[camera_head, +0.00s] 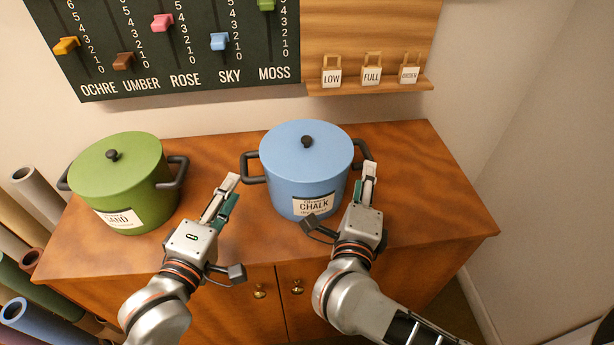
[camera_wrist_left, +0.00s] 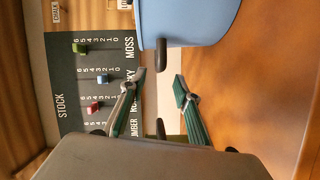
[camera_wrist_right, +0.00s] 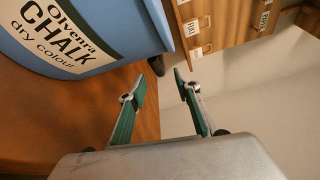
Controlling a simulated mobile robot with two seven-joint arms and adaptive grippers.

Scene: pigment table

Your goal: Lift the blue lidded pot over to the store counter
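The blue lidded pot (camera_head: 306,160) stands upright on the wooden cabinet top, its lid on, with a black knob and a white CHALK label. My left gripper (camera_head: 231,182) is open just left of the pot's left dark handle (camera_head: 253,168). In the left wrist view that handle (camera_wrist_left: 161,55) lies ahead of the gap between the fingers. My right gripper (camera_head: 369,172) is open at the pot's right side, near the right handle (camera_head: 362,153). In the right wrist view that handle (camera_wrist_right: 157,66) shows partly, beyond the fingertips. Neither gripper visibly holds anything.
A green lidded pot (camera_head: 122,180) stands at the left of the cabinet top (camera_head: 420,190). A slider board (camera_head: 180,50) and a wooden rack with tags (camera_head: 371,75) are on the wall behind. Rolls (camera_head: 30,185) stand at far left. The cabinet top's right end is clear.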

